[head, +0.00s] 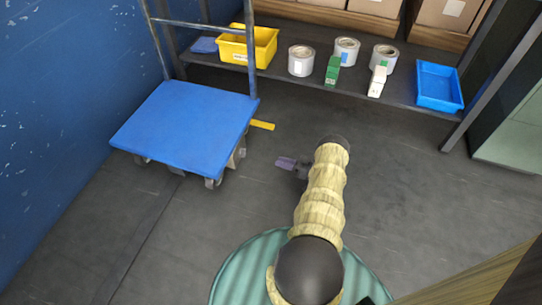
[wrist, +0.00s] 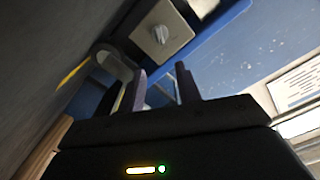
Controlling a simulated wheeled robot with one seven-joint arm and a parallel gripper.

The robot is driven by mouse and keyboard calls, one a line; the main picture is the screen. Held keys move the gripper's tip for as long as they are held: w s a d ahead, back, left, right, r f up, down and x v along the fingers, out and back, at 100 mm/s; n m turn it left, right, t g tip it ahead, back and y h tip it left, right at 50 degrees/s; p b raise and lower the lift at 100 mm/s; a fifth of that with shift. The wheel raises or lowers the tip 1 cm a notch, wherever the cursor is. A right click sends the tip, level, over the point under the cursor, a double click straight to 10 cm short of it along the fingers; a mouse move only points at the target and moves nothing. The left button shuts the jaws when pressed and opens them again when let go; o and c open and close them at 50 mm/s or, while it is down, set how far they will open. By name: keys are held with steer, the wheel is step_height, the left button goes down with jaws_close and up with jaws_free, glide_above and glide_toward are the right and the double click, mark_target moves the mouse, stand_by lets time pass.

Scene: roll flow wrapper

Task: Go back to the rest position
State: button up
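My gripper (head: 284,163) is at the far end of my arm in the head view, out over the dark floor and pointing left. In the wrist view its two dark fingers (wrist: 163,82) stand apart with nothing between them. The gripper is open and empty. It touches nothing that I can see.
A blue platform cart (head: 185,125) stands left, near the blue wall (head: 45,110). Floor around the gripper is clear.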

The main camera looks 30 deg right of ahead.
steer(key=shift+v, duration=1.2)
